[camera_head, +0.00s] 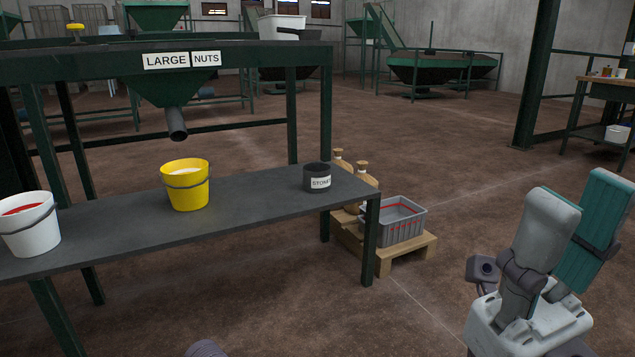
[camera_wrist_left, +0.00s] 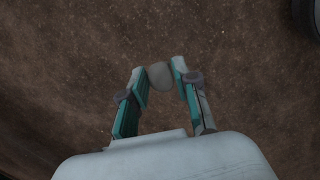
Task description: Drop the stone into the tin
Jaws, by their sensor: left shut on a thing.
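The tin (camera_head: 316,172) is a small dark can with a white label that seems to read "STONES". It stands upright near the right end of the dark table (camera_head: 255,203). In the left wrist view a pale, rounded stone (camera_wrist_left: 160,76) sits between the fingertips of my left gripper (camera_wrist_left: 161,72), which is shut on it. Only brown floor shows behind the stone there; the tin is not in that view. My right gripper (camera_head: 578,195) is at the lower right of the head view, fingers up, apart and empty, well away from the table.
A yellow bucket (camera_head: 187,188) and a white bucket (camera_head: 30,230) stand on the table left of the tin. A dark pipe (camera_head: 177,125) hangs above the yellow bucket. A grey crate (camera_head: 402,224) sits on a wooden pallet (camera_head: 408,253) beyond the table's right end. The floor right of it is clear.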

